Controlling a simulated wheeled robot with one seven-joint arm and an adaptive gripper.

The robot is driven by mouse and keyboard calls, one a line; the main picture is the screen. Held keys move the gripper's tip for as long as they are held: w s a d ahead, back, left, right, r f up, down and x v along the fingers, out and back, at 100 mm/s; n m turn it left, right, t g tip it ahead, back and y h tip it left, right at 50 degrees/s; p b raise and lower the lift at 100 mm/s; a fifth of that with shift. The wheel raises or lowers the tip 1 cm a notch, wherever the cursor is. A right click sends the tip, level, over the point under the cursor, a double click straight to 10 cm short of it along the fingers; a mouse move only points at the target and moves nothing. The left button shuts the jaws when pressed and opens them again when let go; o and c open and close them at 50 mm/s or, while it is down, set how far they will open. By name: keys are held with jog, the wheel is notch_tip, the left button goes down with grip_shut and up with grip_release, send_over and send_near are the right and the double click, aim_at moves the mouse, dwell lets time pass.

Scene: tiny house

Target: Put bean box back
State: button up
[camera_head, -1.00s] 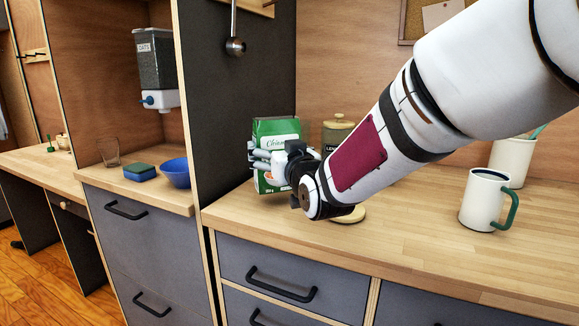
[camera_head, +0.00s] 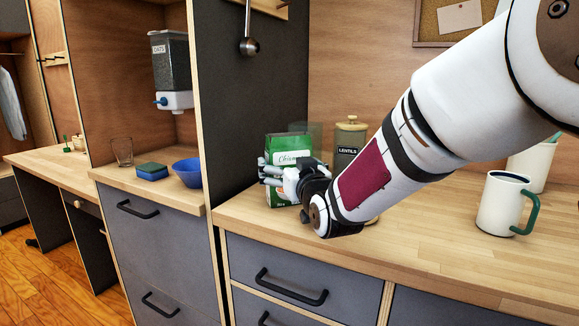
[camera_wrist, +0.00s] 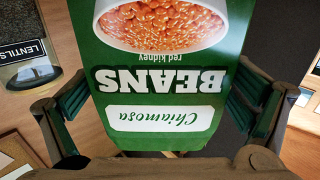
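The green bean box (camera_head: 288,146) is upright at the left end of the wooden counter, beside the dark partition. My gripper (camera_head: 283,176) reaches it from the front right, with fingers across its face and sides. In the wrist view the bean box (camera_wrist: 165,85) fills the middle, its "BEANS" label upside down. The fingers of my gripper (camera_wrist: 163,98) flank its two side edges and appear to touch them. The box's base is partly hidden in the head view, so I cannot tell for certain that it rests on the counter.
A lentils jar (camera_head: 349,138) stands right of the box; it also shows in the wrist view (camera_wrist: 25,60). A greenish see-through container (camera_head: 313,129) is behind the box. A white mug (camera_head: 499,207) is at the right. The counter (camera_head: 430,230) between is mostly clear.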

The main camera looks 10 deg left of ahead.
jog(key=shift+r, duration=0.15)
